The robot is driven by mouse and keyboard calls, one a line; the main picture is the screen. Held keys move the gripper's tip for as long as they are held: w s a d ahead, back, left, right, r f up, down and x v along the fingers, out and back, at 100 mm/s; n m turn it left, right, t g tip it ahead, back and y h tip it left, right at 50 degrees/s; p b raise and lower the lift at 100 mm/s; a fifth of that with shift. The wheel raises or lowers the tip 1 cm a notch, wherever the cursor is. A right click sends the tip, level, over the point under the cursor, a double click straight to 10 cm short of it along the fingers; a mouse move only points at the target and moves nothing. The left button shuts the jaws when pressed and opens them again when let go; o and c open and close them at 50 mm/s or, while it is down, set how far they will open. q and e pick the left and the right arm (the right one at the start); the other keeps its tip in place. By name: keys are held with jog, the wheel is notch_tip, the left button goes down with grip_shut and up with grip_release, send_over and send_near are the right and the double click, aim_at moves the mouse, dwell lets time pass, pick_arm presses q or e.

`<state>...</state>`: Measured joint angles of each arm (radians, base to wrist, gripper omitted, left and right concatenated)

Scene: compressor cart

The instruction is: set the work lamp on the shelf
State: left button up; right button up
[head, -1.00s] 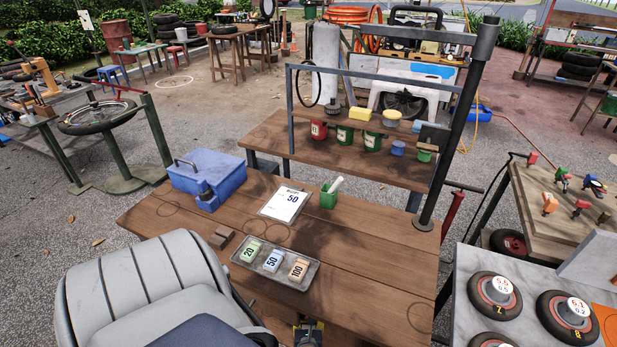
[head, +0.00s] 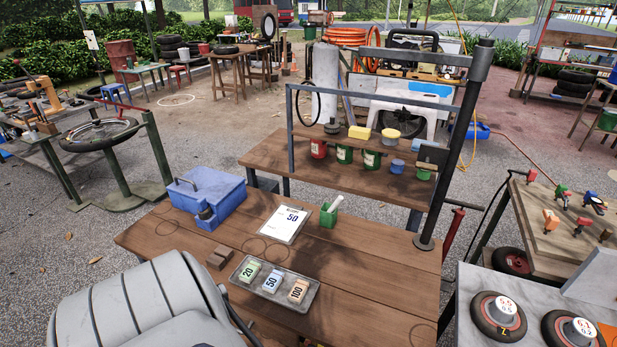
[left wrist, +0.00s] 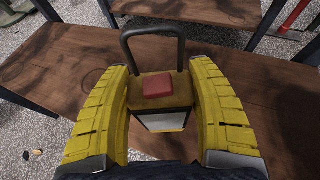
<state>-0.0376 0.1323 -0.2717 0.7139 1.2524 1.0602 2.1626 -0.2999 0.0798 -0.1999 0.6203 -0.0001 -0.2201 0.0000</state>
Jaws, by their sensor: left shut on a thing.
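The work lamp (left wrist: 163,121) shows in the left wrist view, with a dark looped handle, a yellowish body, a red block on top and a pale front face. My left gripper (left wrist: 160,70) is shut on it, one yellow finger on each side. The lamp is over the brown wooden boards; I cannot tell its height. Neither the lamp nor the left gripper shows in the head view now. The wooden shelf (head: 275,153) is behind the workbench (head: 165,238), with several cans and a yellow sponge in its area. My right gripper is not in view.
A blue toolbox (head: 218,190), a paper sheet (head: 283,224), a green cup (head: 328,215) and a grey tray (head: 310,299) of labelled blocks occupy the bench. A dark metal frame (head: 291,130) and a thick post (head: 455,150) rise by the shelf. The bench's right part is clear.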

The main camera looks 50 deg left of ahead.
pick_arm(q)
jog(key=o, duration=1.6)
jog(key=shift+c, duration=0.2)
jog(key=v, duration=1.2)
jog(key=s+d+f+m+t+h, duration=0.1)
jog(key=d+f+m+h, duration=0.35)
jog(key=m, duration=0.85)
jog(key=s+d+f+m+t+h, duration=0.15)
jog(key=d+f+m+h, duration=0.35)
jog(key=m, duration=0.7)
jog(key=s+f+m+g, duration=0.5)
jog(key=s+f+m, duration=0.1)
jog(key=s+m, duration=0.5)
jog(key=s+f+m+g, duration=0.5)
jog(key=s+f+m, duration=0.1)
jog(key=s+m, duration=0.6)
jog(key=shift+s+a+f+m+h, duration=0.25)
jog(key=shift+s+m+h, duration=0.1)
jog(key=shift+m, duration=0.45)
